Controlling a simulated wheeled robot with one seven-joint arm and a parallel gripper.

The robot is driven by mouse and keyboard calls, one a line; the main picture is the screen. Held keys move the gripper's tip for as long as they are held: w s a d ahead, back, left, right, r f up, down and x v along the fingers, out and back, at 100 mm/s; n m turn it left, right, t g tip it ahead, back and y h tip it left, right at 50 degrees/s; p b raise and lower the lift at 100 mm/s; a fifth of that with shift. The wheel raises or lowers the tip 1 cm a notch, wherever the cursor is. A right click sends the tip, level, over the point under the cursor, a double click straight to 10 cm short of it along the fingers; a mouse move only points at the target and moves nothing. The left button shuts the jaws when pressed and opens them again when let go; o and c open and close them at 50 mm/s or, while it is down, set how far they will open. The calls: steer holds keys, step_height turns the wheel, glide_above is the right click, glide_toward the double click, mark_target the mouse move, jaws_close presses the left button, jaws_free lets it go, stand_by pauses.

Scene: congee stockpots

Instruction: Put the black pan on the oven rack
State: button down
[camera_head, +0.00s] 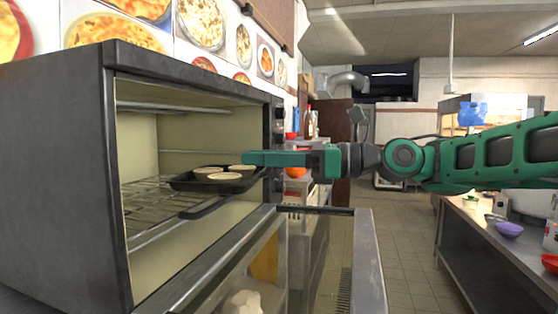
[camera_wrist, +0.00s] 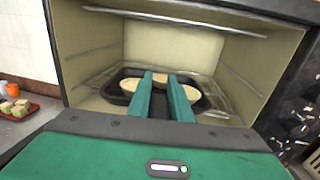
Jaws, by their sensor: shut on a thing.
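The black pan (camera_head: 199,212) holds several round pale items (camera_head: 217,177). It is inside the open oven (camera_head: 70,160), at or just above the wire rack (camera_head: 150,205); I cannot tell whether it rests on the rack. In the wrist view the black pan (camera_wrist: 128,85) lies over the rack (camera_wrist: 213,115), with the round items partly hidden behind my fingers. My green gripper (camera_head: 249,158) reaches into the oven from the right. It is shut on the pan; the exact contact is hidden. In the wrist view my gripper (camera_wrist: 168,77) points into the oven.
The oven door (camera_head: 365,255) hangs open below my arm. An upper wire rail (camera_wrist: 175,20) crosses the oven above my gripper. A counter (camera_head: 480,225) with a purple bowl (camera_head: 509,230) stands at the right. A red tray (camera_wrist: 18,109) lies left of the oven.

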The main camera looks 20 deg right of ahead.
steer(key=shift+w+d+f+x, duration=0.25)
steer(key=shift+w+f+x, duration=0.15)
steer(key=shift+x, duration=3.1)
steer(key=shift+w+d+f+x, duration=0.2)
steer(key=shift+w+f+x, duration=0.15)
steer(key=shift+x, duration=3.2)
steer(key=shift+w+d+f+x, duration=0.3)
steer(key=shift+w+x, duration=0.15)
steer(key=shift+x, duration=3.05)
steer(key=shift+f, duration=0.7)
steer(key=shift+d+f, duration=0.1)
steer(key=shift+f, duration=0.25)
steer(key=c, duration=1.5)
jaws_free()
steer(key=shift+c, duration=0.2)
